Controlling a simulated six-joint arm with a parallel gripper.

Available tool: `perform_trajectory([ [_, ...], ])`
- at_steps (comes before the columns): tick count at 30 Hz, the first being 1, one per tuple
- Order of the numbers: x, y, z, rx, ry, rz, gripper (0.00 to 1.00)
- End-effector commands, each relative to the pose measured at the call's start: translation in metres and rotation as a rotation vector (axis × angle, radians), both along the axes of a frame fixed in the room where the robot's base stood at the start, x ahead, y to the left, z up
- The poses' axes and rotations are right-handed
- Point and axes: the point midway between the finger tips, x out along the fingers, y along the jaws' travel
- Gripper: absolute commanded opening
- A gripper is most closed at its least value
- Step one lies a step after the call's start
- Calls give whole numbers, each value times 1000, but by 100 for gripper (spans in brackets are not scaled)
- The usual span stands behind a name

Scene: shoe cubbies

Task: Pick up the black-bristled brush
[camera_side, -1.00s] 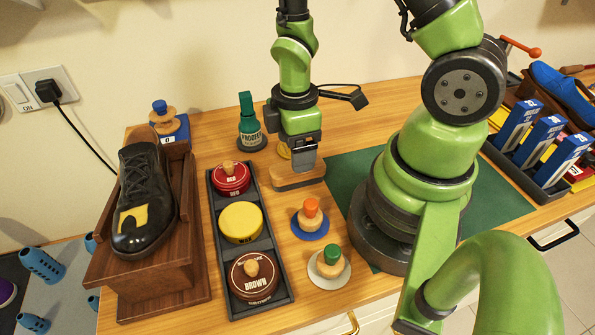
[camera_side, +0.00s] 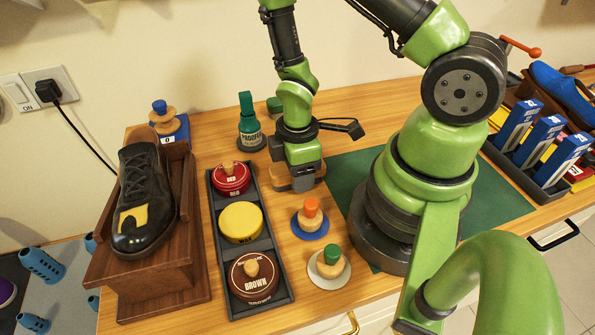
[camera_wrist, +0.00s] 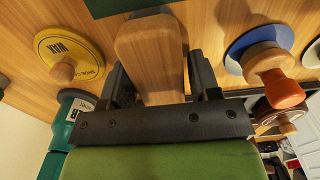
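The brush (camera_side: 281,184) is a pale wooden block lying on the table between the tin tray and the green mat. My gripper (camera_side: 303,178) is lowered over the brush from above. In the wrist view the brush's rounded wooden back (camera_wrist: 150,50) lies between the two dark fingers of my gripper (camera_wrist: 160,80). The fingers are apart, one on each side of the wood. Firm contact with it is not visible.
A yellow lid (camera_wrist: 85,45) and a green bottle (camera_side: 248,125) stand close behind the brush. An orange-knobbed applicator (camera_side: 311,211) on a blue disc stands in front. The tin tray (camera_side: 286,282) is to the left, with a black shoe (camera_side: 145,200) beyond.

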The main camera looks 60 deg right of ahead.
Motion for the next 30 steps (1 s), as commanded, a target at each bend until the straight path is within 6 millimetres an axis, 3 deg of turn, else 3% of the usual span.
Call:
perform_trajectory([
  [1, 0, 0, 0, 0, 0, 0, 45],
  [4, 0, 0, 0, 0, 0, 0, 22],
  [5, 0, 0, 0, 0, 0, 0, 20],
  [17, 1, 0, 6, -1, -2, 0, 20],
  [23, 1, 0, 30, -1, -7, 0, 20],
  [30, 1, 0, 71, -2, -8, -1, 20],
])
